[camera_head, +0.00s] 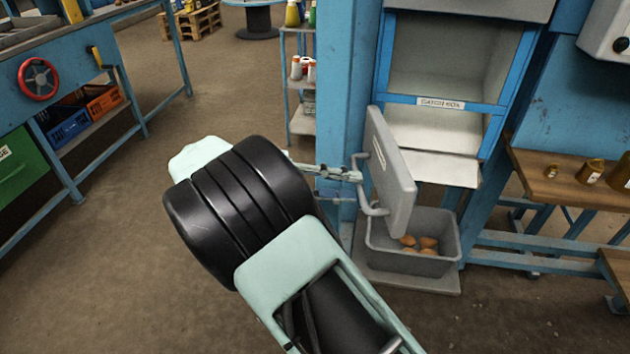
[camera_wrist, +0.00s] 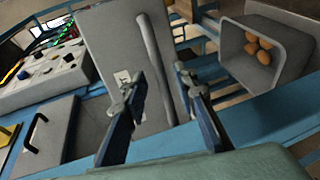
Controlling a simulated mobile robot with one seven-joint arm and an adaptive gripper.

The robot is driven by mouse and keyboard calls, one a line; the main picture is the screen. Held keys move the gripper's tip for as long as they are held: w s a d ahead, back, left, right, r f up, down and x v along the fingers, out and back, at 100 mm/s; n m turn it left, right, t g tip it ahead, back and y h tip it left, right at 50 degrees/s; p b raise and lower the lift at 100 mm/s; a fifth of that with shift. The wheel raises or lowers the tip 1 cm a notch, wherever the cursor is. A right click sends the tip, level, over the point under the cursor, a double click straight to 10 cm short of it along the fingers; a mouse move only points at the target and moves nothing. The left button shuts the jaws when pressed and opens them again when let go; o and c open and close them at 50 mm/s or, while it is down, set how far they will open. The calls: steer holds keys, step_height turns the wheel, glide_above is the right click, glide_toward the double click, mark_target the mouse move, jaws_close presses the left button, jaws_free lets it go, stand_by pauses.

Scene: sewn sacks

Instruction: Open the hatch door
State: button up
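The hatch door (camera_head: 396,180) is a thick grey panel with a bar handle (camera_head: 366,190) on its left face. It stands swung out at an angle from the blue cabinet frame (camera_head: 345,90), and the pale cabinet interior (camera_head: 450,60) shows behind it. In the wrist view the door (camera_wrist: 108,45) fills the upper middle, with its long handle (camera_wrist: 155,65) running down it. My gripper (camera_head: 350,174) is at the handle. In the wrist view its two fingers (camera_wrist: 160,82) are apart, one on each side of the handle; contact cannot be told.
A wooden bench (camera_head: 560,185) is at the right. A blue workbench (camera_head: 150,55) with a red wheel (camera_head: 38,79) stands at the left. The floor between is clear.

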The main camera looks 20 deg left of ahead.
steer(key=v, duration=0.8)
steer(key=shift+s+a, duration=0.15)
steer(key=shift+a, duration=0.1)
steer(key=shift+r, duration=0.1)
